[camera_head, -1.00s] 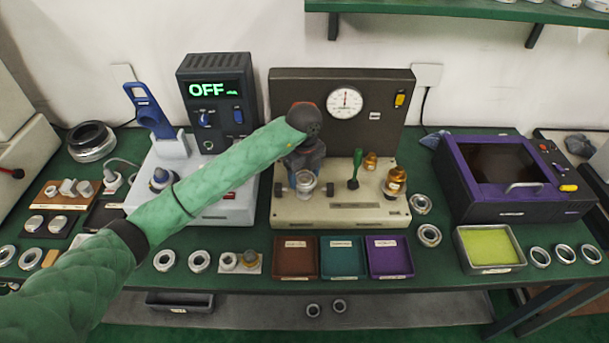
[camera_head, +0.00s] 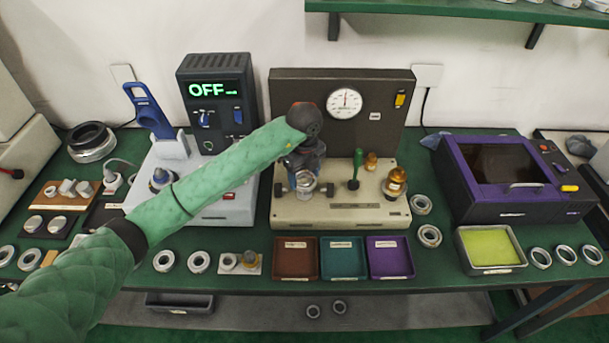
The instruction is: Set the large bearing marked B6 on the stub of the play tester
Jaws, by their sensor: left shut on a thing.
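The play tester (camera_head: 340,212) is the beige base with a dark back panel and a round dial (camera_head: 344,103), at the centre of the bench. My left gripper (camera_head: 305,175) points down over the left part of its base. It is shut on a metallic bearing ring (camera_head: 306,189). The ring is low over the base, where the stub is hidden. I cannot tell whether the ring is around the stub or just above it. No B6 mark is legible. My right gripper is not in view.
A green-handled lever (camera_head: 355,168) and brass parts (camera_head: 395,183) stand right of the ring. Brown, teal (camera_head: 343,258) and purple trays line the front. Loose rings (camera_head: 429,236) lie to the right. A grey unit reading OFF (camera_head: 215,90) stands left, behind my arm.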

